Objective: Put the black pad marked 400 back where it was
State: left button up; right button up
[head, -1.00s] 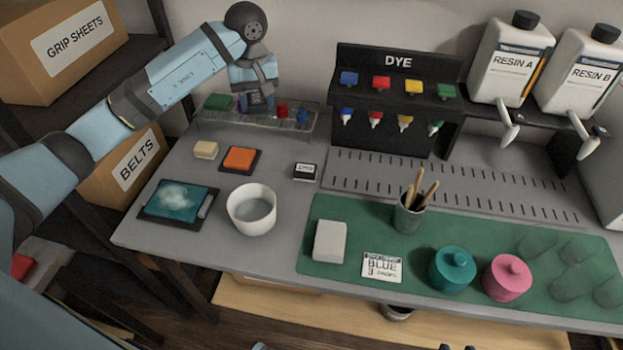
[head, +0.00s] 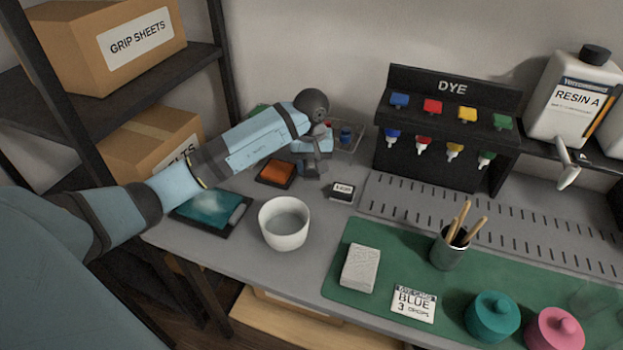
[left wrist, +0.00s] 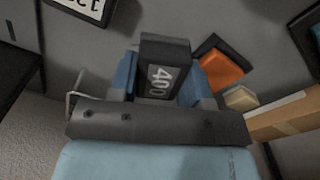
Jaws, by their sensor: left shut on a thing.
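My left gripper (head: 314,166) is shut on the black pad marked 400 (left wrist: 160,80). In the left wrist view the pad sits between the two blue fingers, its white number facing the camera. In the head view the gripper hangs over the back left of the bench, in front of the clear rack (head: 347,150) and right of the orange pad (head: 275,173); the held pad is mostly hidden there. The orange pad also shows in the left wrist view (left wrist: 222,68), apart from the held pad. My right gripper is not in view.
A small black block with a white label (head: 342,191) lies right of my left gripper. A white bowl (head: 284,235) and a teal-screened tray (head: 208,214) stand nearer the front. The dye stand (head: 440,165) rises at the back. A green mat (head: 345,285) covers the front right.

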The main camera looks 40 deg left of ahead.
aim_at(312, 186)
pick_arm(q)
notch_tip(312, 186, down, 4)
jog(key=shift+f+b, duration=0.1)
jog(key=shift+b, duration=0.2)
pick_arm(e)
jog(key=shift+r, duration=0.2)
pick_arm(q)
jog(key=shift+f, duration=0.15)
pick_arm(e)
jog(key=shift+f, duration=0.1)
pick_arm(q)
jog(key=o, duration=0.9)
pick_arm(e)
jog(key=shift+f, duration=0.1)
pick_arm(q)
notch_tip(312, 186, up, 12)
jog(key=shift+f+p, duration=0.2)
jog(key=shift+p, duration=0.65)
jog(key=shift+r, duration=0.35)
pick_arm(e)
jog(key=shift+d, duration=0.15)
pick_arm(q)
jog(key=shift+s+d, duration=0.1)
